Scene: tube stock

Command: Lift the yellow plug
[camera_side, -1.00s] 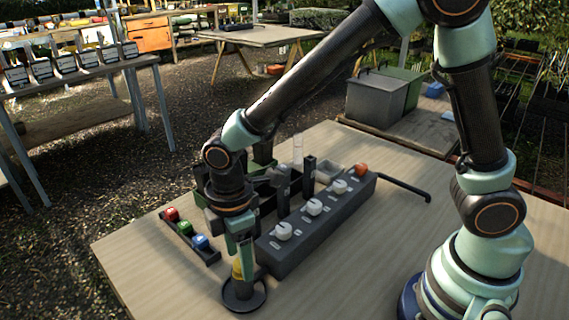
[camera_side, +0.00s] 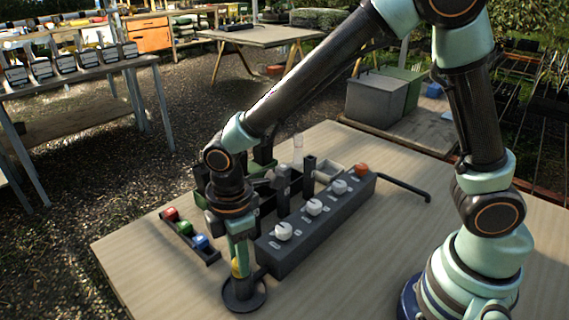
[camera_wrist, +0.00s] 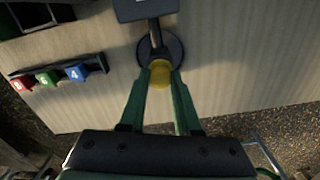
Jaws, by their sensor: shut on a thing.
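The yellow plug (camera_wrist: 160,73) sits between the fingertips of my gripper (camera_wrist: 160,84) in the wrist view, with a finger touching each side. In the side view the plug (camera_side: 236,267) shows as a small yellow patch under my gripper (camera_side: 240,262), partly hidden by the fingers. My gripper points down and is shut on the plug. The plug is over a round dark dish (camera_side: 257,300) at the front of the table; I cannot tell whether it still touches the dish.
A dark block with several white knobs and an orange one (camera_side: 318,222) stands right behind my gripper. A dark rail with red, green and blue cubes (camera_side: 188,236) lies to the left. The table (camera_side: 335,280) is clear at the front right.

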